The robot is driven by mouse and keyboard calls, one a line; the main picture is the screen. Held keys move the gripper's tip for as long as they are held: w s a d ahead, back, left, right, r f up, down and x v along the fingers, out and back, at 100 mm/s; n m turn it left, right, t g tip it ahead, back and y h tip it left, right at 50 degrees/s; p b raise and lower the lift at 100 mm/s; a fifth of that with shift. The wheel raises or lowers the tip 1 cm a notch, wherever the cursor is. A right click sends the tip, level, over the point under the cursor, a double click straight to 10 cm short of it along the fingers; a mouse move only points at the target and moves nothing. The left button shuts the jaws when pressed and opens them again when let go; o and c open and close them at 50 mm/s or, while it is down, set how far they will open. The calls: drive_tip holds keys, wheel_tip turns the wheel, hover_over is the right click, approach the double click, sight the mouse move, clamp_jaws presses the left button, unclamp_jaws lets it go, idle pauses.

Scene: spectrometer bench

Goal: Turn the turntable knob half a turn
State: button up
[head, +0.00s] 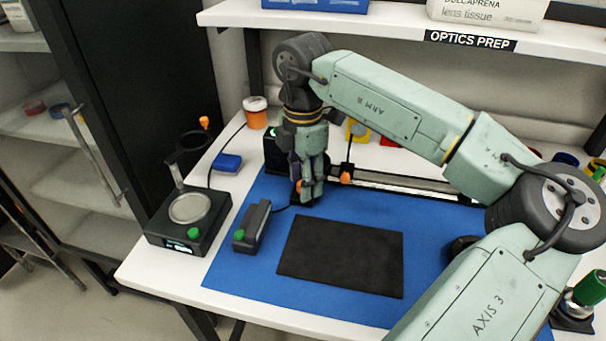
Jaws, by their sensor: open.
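My gripper (308,194) points down over the back left of the blue mat, in front of the optical rail, and is open. A small orange part (299,186) shows right at its fingers; I cannot tell whether they touch it. My gripper and wrist hide much of what stands there. I cannot make out for sure which part is the turntable knob. A dark box with a round pale plate (188,208) stands at the left of the bench, with a green knob or button (193,233) on its front.
A black pad (342,256) lies on the blue mat (240,276). A grey box with a green button (252,226) stands left of it. The rail (410,186) runs behind, with an orange-knobbed post (346,178). An orange jar (255,112) stands behind. A shelf (385,35) overhangs the back.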

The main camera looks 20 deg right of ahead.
drive_tip(key=shift+c, duration=0.5)
clamp_jaws()
